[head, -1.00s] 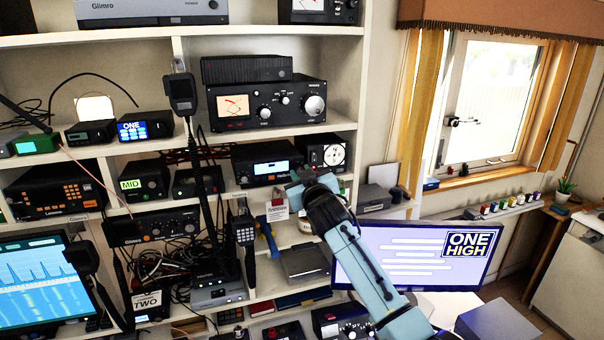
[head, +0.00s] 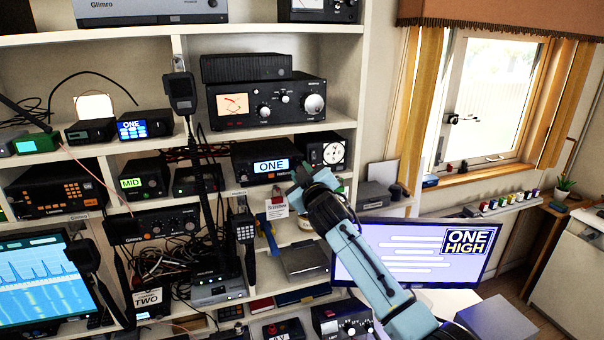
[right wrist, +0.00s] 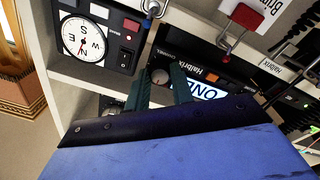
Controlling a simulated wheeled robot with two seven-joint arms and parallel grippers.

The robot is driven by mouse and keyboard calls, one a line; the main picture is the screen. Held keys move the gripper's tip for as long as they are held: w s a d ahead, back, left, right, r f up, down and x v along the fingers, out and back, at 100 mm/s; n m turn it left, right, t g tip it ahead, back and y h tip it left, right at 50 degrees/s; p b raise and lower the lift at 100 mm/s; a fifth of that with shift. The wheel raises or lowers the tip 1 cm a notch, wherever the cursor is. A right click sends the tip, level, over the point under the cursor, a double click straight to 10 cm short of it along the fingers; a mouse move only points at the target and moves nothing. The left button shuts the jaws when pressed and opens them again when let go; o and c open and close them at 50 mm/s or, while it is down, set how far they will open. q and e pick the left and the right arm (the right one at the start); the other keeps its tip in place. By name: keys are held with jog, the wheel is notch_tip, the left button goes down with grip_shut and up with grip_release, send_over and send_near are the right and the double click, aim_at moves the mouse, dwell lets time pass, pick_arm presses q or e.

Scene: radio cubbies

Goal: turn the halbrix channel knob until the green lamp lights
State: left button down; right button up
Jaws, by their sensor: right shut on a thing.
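The Halbrix radio (head: 252,151) is a black box on the middle shelf, and its lit blue display reads "ONE" in the head view. In the right wrist view its front panel (right wrist: 185,45) shows tilted, with the Halbrix name and the "ONE" display partly covered by my wrist. The channel knob (right wrist: 160,76) is small and round with a pale face. My right gripper (head: 297,182) is at the radio's lower right front. In the right wrist view my right gripper (right wrist: 160,80) is shut on the knob, a green finger on each side. I see no lit green lamp on the radio; part of its front is hidden. My left gripper is out of view.
A box with a compass-like dial (head: 325,150) stands just right of the radio. A hand microphone (head: 180,93) hangs to its left. A monitor (head: 385,250) reading "ONE HIGH" is below right, near my right arm.

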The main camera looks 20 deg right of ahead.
jog(key=o, duration=1)
jog(key=s, duration=0.4)
jog(key=s+b, duration=0.1)
jog(key=s, duration=0.4)
jog(key=s+b, duration=0.1)
jog(key=s, duration=0.3)
jog(key=shift+s+f, duration=0.2)
jog(key=shift+f, duration=0.05)
